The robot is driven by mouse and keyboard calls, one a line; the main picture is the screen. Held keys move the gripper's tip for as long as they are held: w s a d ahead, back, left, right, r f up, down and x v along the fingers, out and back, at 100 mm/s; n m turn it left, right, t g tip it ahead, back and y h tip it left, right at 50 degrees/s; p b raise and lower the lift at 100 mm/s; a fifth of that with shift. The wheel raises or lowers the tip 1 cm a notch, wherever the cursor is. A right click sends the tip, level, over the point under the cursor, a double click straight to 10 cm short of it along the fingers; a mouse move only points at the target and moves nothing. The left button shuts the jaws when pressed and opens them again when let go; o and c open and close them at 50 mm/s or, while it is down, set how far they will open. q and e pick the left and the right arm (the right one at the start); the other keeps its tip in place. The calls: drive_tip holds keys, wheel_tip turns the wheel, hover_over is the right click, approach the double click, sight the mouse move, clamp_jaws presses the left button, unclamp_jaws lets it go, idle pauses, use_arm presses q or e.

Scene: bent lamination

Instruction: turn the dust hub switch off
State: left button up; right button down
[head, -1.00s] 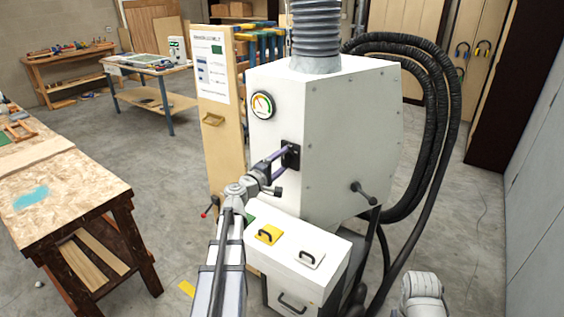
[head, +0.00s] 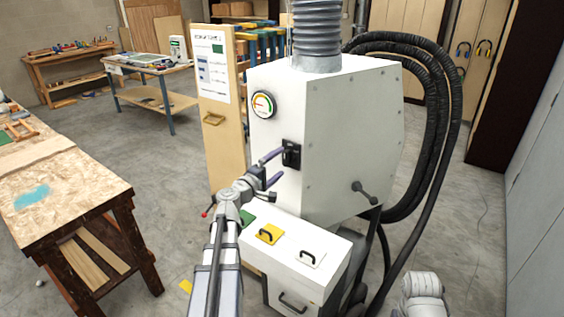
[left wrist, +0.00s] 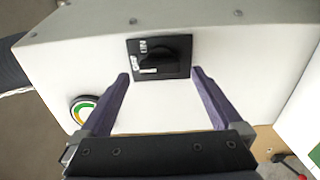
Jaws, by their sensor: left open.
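The dust hub (head: 345,130) is a white cabinet with a gauge and a black switch (head: 291,154) on its front face. In the left wrist view the switch (left wrist: 160,56) is a black square plate with a dark knob and small white labels I cannot read for sure. My left gripper (head: 275,167) is open and empty in front of the switch, a little to its left and below in the head view. In the left wrist view its two fingers (left wrist: 160,78) point at the switch from either side, apart from the knob. My right gripper is not in view.
A round gauge (head: 263,105) sits above the switch. A black lever (head: 364,192) sticks out of the hub's right side. A white box with coloured lids (head: 297,243) is below. A workbench (head: 75,190) stands at the left, with open floor between.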

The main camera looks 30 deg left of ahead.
use_arm(q)
drive_tip(key=s, duration=0.5)
drive_tip(key=shift+a, duration=0.15)
drive_tip(key=shift+w, duration=0.1)
drive_tip(key=s+d+f+m+g+h, duration=0.1)
drive_tip(key=d+f+m+g+h, duration=0.35)
drive_tip(key=d, duration=0.95)
drive_tip(key=s+d+f+m+g+h, duration=0.15)
drive_tip(key=d+f+m+g, duration=0.55)
drive_tip(key=d, duration=0.8)
drive_tip(key=s+d+f+m+g+y, duration=0.3)
drive_tip(key=s+d+f+m+y, duration=0.1)
drive_tip(key=s, duration=0.4)
drive_tip(key=s+d+f+m+g+y, duration=0.4)
drive_tip(key=s+f+m, duration=0.1)
drive_tip(key=s, duration=0.4)
drive_tip(key=shift+d+f+y, duration=0.3)
drive_tip(key=shift+d+f, duration=0.1)
drive_tip(key=shift+f, duration=0.25)
drive_tip(key=shift+m, duration=0.25)
